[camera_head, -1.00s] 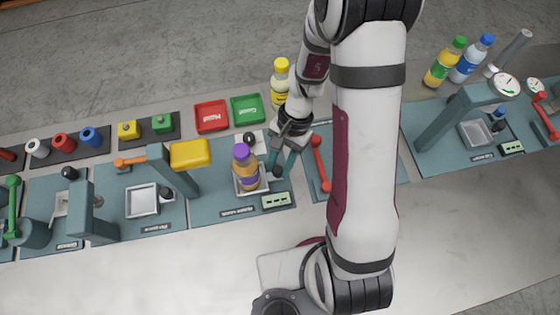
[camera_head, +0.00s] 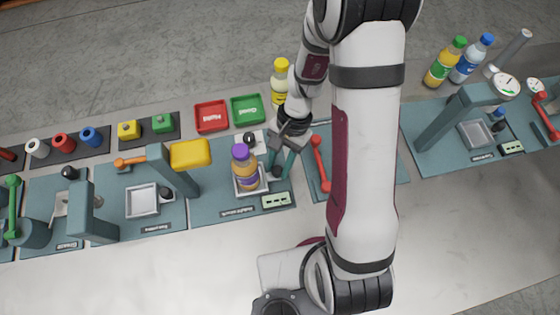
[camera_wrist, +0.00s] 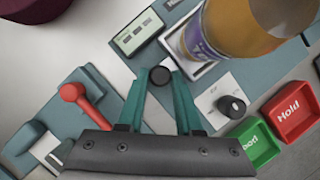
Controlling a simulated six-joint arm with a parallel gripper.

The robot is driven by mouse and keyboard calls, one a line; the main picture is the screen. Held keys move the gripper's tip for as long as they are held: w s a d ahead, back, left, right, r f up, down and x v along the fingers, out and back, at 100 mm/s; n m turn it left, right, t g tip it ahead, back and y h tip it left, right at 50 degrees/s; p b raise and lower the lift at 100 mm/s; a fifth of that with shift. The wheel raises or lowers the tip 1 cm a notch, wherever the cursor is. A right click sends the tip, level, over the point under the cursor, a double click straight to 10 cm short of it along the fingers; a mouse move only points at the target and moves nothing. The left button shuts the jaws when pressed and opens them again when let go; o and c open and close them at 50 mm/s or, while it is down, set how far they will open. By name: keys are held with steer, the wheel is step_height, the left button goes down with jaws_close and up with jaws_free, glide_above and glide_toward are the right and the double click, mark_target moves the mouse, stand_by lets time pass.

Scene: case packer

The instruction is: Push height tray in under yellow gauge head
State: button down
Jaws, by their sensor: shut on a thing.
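The height tray (camera_head: 253,193) is a small white-rimmed tray on a teal station plate, holding an upright bottle (camera_head: 247,172) with orange contents and a purple cap. The yellow gauge head (camera_head: 190,154) overhangs the plate to the left of the tray. Tray and bottle stand to its right, clear of it. My gripper (camera_head: 280,169) is at the tray's right side. In the wrist view its teal fingers are shut on a black round knob (camera_wrist: 160,75) beside the tray (camera_wrist: 181,46). The bottle (camera_wrist: 238,28) is upper right there. The knob's link to the tray is partly hidden.
A small display (camera_head: 276,200) sits in front of the tray, and a black dial (camera_head: 249,138) behind it. A red lever (camera_head: 320,165) stands right of my gripper. Red (camera_head: 211,116) and green (camera_head: 248,109) bins and a yellow-capped bottle (camera_head: 281,80) are behind. The plate under the gauge head looks clear.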

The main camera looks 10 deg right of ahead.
steer(key=a, duration=0.9)
steer(key=shift+w, duration=0.15)
steer(key=c, duration=0.6)
jaws_free()
steer(key=shift+o, duration=0.2)
steer(key=shift+d, duration=0.1)
steer(key=v, duration=1.5)
steer(key=shift+r, duration=0.4)
steer(key=shift+d, duration=0.1)
